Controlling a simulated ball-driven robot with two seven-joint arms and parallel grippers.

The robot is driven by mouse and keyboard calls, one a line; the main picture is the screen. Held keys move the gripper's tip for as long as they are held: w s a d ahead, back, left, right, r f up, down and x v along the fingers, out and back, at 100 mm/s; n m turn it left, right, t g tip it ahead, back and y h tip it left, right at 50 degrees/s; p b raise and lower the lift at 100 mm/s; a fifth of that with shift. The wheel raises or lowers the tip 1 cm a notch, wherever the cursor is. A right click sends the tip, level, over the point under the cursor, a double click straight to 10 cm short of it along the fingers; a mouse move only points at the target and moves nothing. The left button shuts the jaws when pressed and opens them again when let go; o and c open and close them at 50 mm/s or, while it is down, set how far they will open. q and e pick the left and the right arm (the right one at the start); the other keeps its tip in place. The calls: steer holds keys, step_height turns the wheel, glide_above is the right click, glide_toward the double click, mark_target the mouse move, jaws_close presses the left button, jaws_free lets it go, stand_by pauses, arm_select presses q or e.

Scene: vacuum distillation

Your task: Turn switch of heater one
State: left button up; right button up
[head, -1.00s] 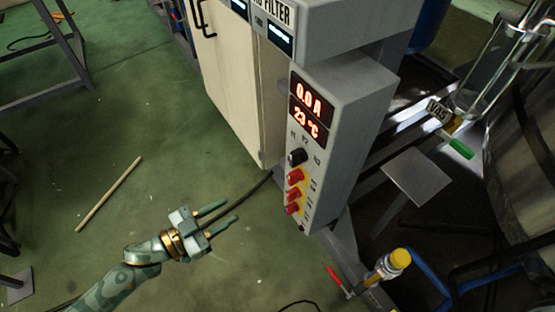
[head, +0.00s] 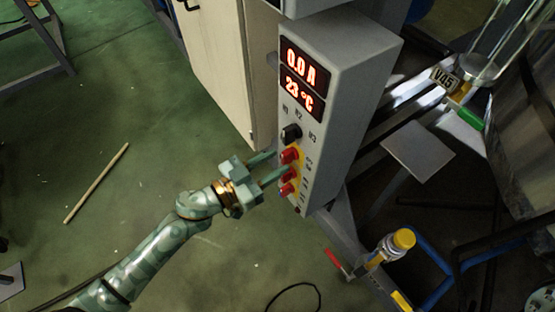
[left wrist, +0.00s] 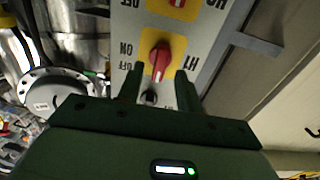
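The grey control box (head: 345,75) shows red readings of 0.0 A and 23 °C. Below them are a black knob (head: 291,133) and a column of red switches on yellow plates. The top red switch (head: 289,156) also shows in the left wrist view (left wrist: 160,57), on a yellow plate beside ON and OFF marks and a label that reads H1 upside down. My left gripper (head: 279,165) is open, its fingers pointing at the panel by the upper red switches. In the wrist view its fingertips (left wrist: 158,82) stand on either side below the H1 switch; contact cannot be told.
A second red switch (left wrist: 178,3) shows at the top of the wrist view. A pale cabinet (head: 215,60) stands left of the box. A yellow-capped valve (head: 403,239) and a metal frame stand at the lower right.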

arm_select(q)
steer(key=shift+x, duration=0.85)
arm_select(e)
steer(key=shift+s, duration=0.4)
arm_select(q)
jaws_close()
arm_select(e)
steer(key=shift+w, duration=0.3)
